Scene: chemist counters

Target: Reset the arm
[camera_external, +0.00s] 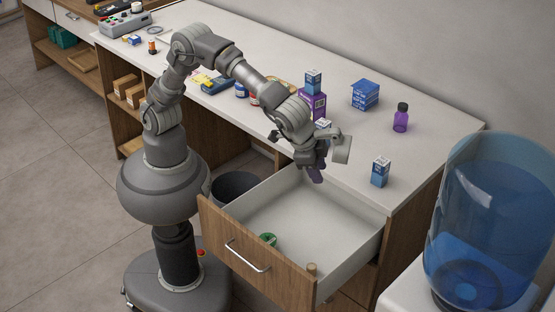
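My arm reaches up and over to the right from my round base. My gripper (318,172) points down above the back left part of an open drawer (256,256), near the counter's front edge. Its fingers are small and partly overlapped by my wrist, so I cannot tell whether they are open or shut. I see nothing clearly held in it.
On the counter (440,135) stand a small blue box (381,172), a purple bottle (401,118), stacked blue boxes (365,95) and a purple box (312,103). A green roll (268,240) lies in the drawer. A water cooler bottle (490,220) stands at right.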

